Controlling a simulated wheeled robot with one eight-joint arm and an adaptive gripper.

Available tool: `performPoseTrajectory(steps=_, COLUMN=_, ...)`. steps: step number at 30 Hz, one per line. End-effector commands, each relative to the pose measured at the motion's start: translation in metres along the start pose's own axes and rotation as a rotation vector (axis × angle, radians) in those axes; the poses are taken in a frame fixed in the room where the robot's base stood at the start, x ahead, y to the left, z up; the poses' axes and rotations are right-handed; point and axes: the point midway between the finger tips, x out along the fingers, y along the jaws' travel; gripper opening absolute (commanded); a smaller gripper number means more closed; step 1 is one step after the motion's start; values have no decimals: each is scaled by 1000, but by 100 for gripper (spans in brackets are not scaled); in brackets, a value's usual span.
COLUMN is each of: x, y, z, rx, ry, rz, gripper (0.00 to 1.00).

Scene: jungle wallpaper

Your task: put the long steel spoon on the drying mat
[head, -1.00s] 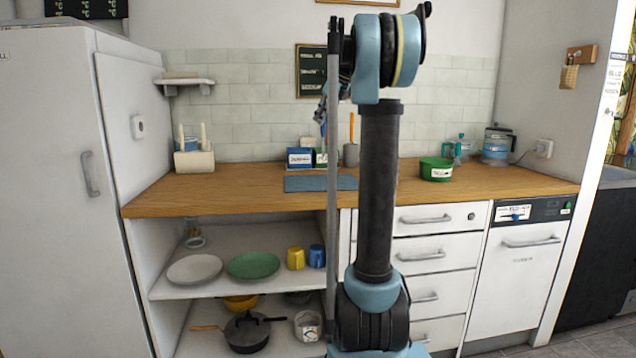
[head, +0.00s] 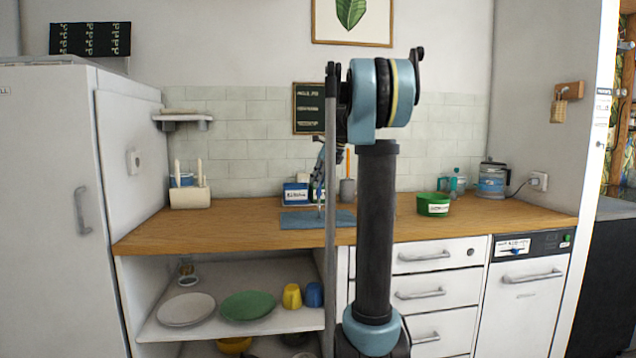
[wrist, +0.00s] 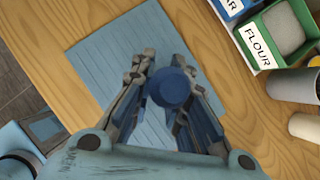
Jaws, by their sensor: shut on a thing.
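The drying mat (head: 296,222) is a flat blue-grey rectangle on the wooden counter. It also lies under my gripper in the wrist view (wrist: 105,55). My gripper (head: 320,186) is above the mat, partly hidden behind my own arm. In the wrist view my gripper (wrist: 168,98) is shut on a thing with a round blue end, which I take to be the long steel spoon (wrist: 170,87). It is seen nearly end-on, so its length and bowl are hidden there. In the head view its lower part is thin and points down toward the mat; contact cannot be told.
A blue box (head: 294,194) and a green FLOUR box (wrist: 277,32) stand just behind the mat, beside a grey utensil pot (head: 347,190). A green tub (head: 433,205) and a kettle (head: 491,181) are to the right.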

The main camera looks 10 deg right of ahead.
Motion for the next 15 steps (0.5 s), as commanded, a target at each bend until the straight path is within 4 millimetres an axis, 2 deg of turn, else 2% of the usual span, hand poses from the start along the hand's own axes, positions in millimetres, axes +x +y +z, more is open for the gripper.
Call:
performPoseTrajectory(steps=8, x=1, y=0, z=-1, rx=0, ry=0, rz=0, gripper=0)
performPoseTrajectory(steps=9, x=1, y=0, z=0, rx=0, ry=0, rz=0, gripper=24)
performPoseTrajectory(steps=10, x=1, y=0, z=0, rx=0, ry=0, rz=0, gripper=31)
performPoseTrajectory(steps=11, x=1, y=0, z=0, rx=0, ry=0, rz=0, gripper=35)
performPoseTrajectory(steps=15, x=1, y=0, z=0, rx=0, ry=0, rz=0, gripper=35)
